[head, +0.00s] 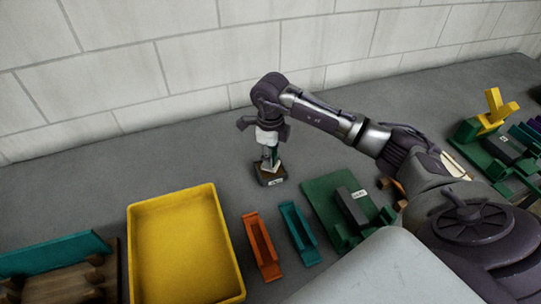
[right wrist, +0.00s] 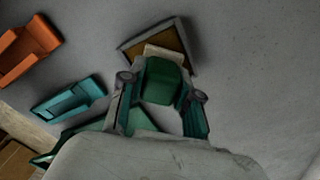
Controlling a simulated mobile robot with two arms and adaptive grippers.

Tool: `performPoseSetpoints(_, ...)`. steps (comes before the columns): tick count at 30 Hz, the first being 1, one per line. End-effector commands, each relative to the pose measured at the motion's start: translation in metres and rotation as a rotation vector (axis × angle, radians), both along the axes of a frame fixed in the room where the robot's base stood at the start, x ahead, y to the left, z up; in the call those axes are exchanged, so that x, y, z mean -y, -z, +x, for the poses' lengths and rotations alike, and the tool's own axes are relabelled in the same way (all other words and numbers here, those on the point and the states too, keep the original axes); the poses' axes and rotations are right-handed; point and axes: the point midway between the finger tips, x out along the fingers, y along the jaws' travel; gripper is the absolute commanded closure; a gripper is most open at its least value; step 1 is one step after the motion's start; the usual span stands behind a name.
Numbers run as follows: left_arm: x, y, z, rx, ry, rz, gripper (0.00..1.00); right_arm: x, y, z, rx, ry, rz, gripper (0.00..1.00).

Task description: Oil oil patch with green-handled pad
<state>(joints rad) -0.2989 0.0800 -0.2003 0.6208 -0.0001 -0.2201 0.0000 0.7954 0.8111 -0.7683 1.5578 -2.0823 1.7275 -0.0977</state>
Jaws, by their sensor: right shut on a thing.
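My right gripper (head: 269,158) points down over a small, dark-rimmed, labelled container (head: 272,180) on the bench. In the right wrist view its fingers (right wrist: 163,108) are shut on a green handle (right wrist: 163,82). A pale pad edge (right wrist: 165,52) shows beyond the handle, over the container's brown inside (right wrist: 176,38). The pad is at or just above the container; I cannot tell whether it touches the inside. The label is too small to read. I cannot make out an oil patch. My left gripper is not in view.
A yellow tray (head: 134,240), an orange holder (head: 262,247) and a teal holder (head: 299,233) stand in front. A green board (head: 322,200) with a dark block (head: 351,207) lies to the right. A green fixture with yellow V (head: 494,112) is far right. Bench behind is clear to the wall.

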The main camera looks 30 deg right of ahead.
Motion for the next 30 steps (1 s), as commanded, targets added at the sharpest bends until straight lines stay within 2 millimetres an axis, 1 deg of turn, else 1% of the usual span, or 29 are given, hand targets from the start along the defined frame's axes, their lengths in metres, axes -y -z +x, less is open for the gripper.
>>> performPoseSetpoints(23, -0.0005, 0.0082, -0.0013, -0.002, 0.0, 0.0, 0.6, 0.0003, 0.0097, 0.0001, 0.0, 0.001, 0.0, 0.95)
performPoseSetpoints(30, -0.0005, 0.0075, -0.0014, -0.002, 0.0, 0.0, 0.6, 0.0003, 0.009, 0.0001, 0.0, 0.0, 0.0, 0.95)
